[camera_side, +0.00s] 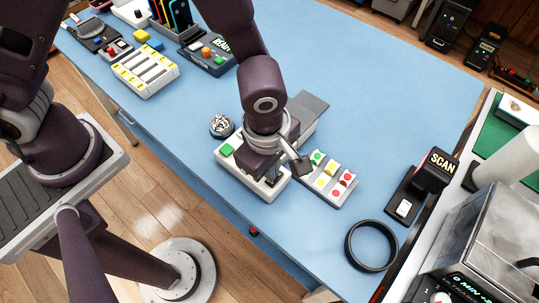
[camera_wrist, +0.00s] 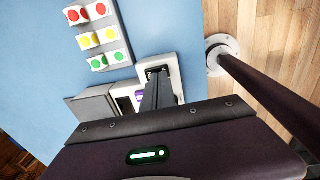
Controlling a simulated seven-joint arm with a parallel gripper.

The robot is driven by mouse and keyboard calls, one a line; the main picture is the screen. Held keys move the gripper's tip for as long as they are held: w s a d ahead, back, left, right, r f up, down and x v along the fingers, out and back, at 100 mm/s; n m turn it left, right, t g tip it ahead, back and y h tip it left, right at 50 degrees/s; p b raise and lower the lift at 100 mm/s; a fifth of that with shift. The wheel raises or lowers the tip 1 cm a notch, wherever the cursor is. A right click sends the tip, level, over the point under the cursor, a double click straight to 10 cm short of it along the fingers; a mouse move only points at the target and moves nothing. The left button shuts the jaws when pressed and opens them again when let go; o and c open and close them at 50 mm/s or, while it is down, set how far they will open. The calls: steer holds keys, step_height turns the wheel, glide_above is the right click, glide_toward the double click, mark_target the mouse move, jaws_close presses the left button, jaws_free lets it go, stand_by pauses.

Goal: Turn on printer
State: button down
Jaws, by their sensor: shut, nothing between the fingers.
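The white printer (camera_side: 229,165) stands on the blue table, partly hidden under my arm in the side view. A green button (camera_side: 227,150) sits on its left end. Part of its white body (camera_wrist: 178,62) shows in the wrist view, where the green button is not visible. My gripper (camera_side: 273,180) is shut and empty, pointing down over the printer's near right part, to the right of the green button. In the wrist view the gripper fingers (camera_wrist: 156,78) lie over a dark area of the white body. I cannot tell whether they touch it.
A block with green, yellow and red dots (camera_side: 342,190) lies just right of the printer. A round dark-and-white object (camera_side: 221,125) stands behind it. A black ring (camera_side: 371,246) and a SCAN device (camera_side: 435,171) are farther right. Open table lies toward the back right.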

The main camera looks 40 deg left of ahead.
step_height(320, 180, up, 13)
steer(key=s, duration=0.2)
steer(key=shift+w+f, duration=0.1)
steer(key=shift+w+d+t, duration=0.15)
steer(key=shift+w+t, duration=0.15)
steer(key=shift+w, duration=0.4)
steer(key=f, duration=0.4)
steer(key=w+f, duration=0.1)
steer(key=f, duration=0.4)
steer(key=w+f, duration=0.1)
steer(key=f, duration=0.3)
steer(key=shift+f, duration=0.35)
